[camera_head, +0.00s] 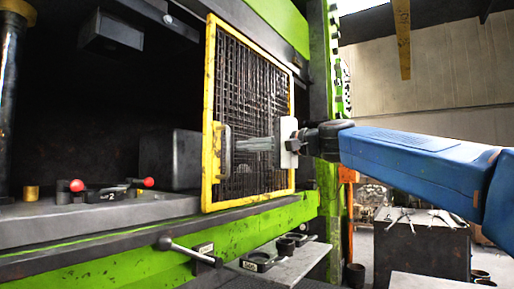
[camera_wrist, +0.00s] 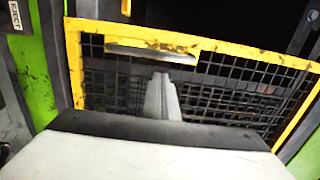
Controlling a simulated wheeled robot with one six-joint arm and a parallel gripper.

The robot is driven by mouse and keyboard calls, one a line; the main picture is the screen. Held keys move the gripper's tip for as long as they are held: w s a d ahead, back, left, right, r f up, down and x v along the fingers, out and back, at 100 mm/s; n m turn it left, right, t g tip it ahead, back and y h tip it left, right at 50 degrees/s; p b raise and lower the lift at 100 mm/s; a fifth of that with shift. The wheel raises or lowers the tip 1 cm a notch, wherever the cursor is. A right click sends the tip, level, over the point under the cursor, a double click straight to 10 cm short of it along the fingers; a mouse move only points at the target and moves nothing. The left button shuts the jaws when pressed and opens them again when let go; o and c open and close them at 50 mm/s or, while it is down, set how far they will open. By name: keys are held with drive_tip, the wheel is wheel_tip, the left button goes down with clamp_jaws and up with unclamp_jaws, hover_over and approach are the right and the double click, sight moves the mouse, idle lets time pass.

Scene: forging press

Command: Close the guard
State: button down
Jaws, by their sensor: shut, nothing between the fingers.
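The guard (camera_head: 209,105) is a yellow-framed black mesh panel at the right part of the press opening. The opening to its left is uncovered. A grey upright handle (camera_head: 225,152) sits on the yellow strip near the guard's left edge. My gripper (camera_head: 238,146) is shut and empty, reaching in from the right with its tips at the handle's right side. In the wrist view the guard (camera_wrist: 73,65) fills the middle, with the handle (camera_wrist: 150,53) lying across just beyond my fingertips (camera_wrist: 161,76). I cannot tell whether the tips touch the handle.
The green press frame (camera_head: 265,222) runs below the opening. On the bed (camera_head: 120,210) left of the guard are red-knobbed levers (camera_head: 77,185) and a dark block (camera_head: 172,160). A lever (camera_head: 187,250) and a shelf (camera_head: 312,255) stick out below. A tool table (camera_head: 420,250) stands right.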

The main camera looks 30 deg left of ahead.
drive_tip(key=shift+s+a+f, duration=0.1)
drive_tip(key=shift+s+a, duration=0.2)
drive_tip(key=shift+s, duration=0.5)
